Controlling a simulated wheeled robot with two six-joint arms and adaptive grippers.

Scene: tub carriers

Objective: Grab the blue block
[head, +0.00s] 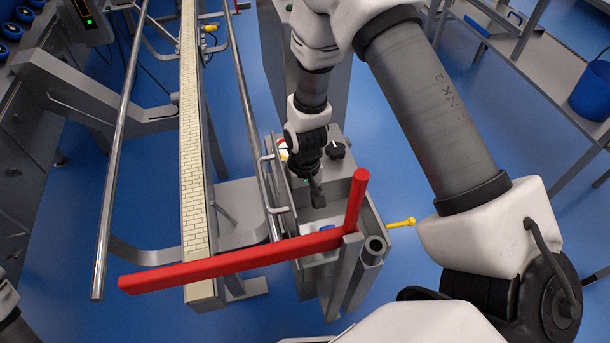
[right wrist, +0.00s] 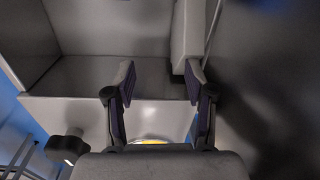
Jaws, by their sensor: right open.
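A small blue patch (head: 327,228), which looks like the blue block, shows inside the grey metal box, just behind the red bar. The bar hides part of it. My right gripper (head: 317,196) points down over the box, a little beyond the blue patch in the head view. In the right wrist view its two fingers (right wrist: 160,84) are spread apart with nothing between them. My left gripper is out of view.
A red bar (head: 230,262) with an upright post (head: 356,200) crosses in front of the box. A conveyor (head: 192,150) with steel rails runs along the left. A yellow-handled lever (head: 402,223) sticks out at the right. A black knob (head: 335,150) stands behind.

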